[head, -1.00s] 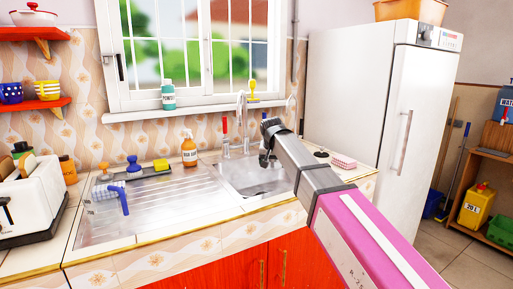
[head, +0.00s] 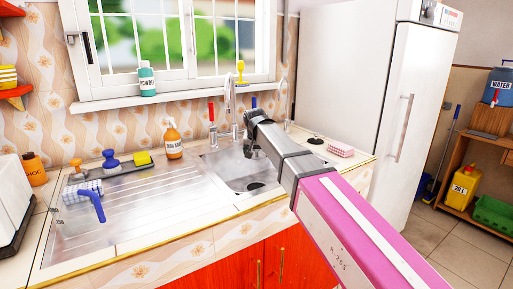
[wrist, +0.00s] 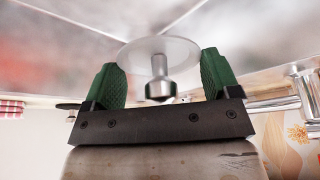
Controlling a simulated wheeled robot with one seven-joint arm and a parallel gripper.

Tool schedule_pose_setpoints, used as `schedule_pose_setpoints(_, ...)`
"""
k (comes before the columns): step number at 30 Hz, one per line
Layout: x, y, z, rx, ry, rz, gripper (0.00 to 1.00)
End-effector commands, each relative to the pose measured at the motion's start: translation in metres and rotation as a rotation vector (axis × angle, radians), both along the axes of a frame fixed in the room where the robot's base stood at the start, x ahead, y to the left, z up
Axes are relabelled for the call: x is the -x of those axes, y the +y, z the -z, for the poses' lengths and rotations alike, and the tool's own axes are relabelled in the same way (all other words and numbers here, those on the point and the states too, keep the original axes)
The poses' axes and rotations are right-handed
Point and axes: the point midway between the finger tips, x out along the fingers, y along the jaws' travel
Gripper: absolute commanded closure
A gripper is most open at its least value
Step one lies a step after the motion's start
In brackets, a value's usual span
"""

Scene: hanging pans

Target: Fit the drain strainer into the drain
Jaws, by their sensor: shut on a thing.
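The drain strainer (wrist: 159,88) shows in the wrist view as a pale round disc with a shiny metal knob. My gripper (wrist: 163,62) has green pads on either side of the disc and is shut on it; the exact contact is blurred. In the head view my gripper (head: 251,150) is over the sink basin (head: 222,167), pointing down into it, and the strainer cannot be made out there. The drain (head: 256,185) is a dark round spot on the basin floor, below my gripper and apart from it.
The faucet (head: 232,110) stands behind the basin, close to my gripper. A dark stopper-like object (head: 315,140) and a pink checked sponge or cloth (head: 340,149) lie on the counter to the right. A soap bottle (head: 173,140) and the drainboard (head: 140,195) are to the left.

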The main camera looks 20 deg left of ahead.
Motion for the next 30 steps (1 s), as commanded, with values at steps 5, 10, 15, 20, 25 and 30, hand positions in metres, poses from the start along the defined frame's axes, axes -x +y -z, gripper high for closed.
schedule_pose_setpoints(5, 0.0, 0.0, 0.016, 0.0, 0.0, 0.0, 0.45)
schedule_pose_setpoints(10, 0.0, 0.0, 0.03, 0.0, 0.0, 0.0, 0.45)
schedule_pose_setpoints(15, 0.0, 0.0, 0.045, 0.0, 0.0, -0.001, 0.45)
schedule_pose_setpoints(20, 0.0, 0.0, 0.058, 0.0, -0.001, 0.0, 0.45)
schedule_pose_setpoints(25, 0.0, 0.0, 0.073, 0.0, 0.0, 0.0, 0.45)
schedule_pose_setpoints(30, 0.0, 0.0, 0.087, 0.0, -0.001, 0.0, 0.45)
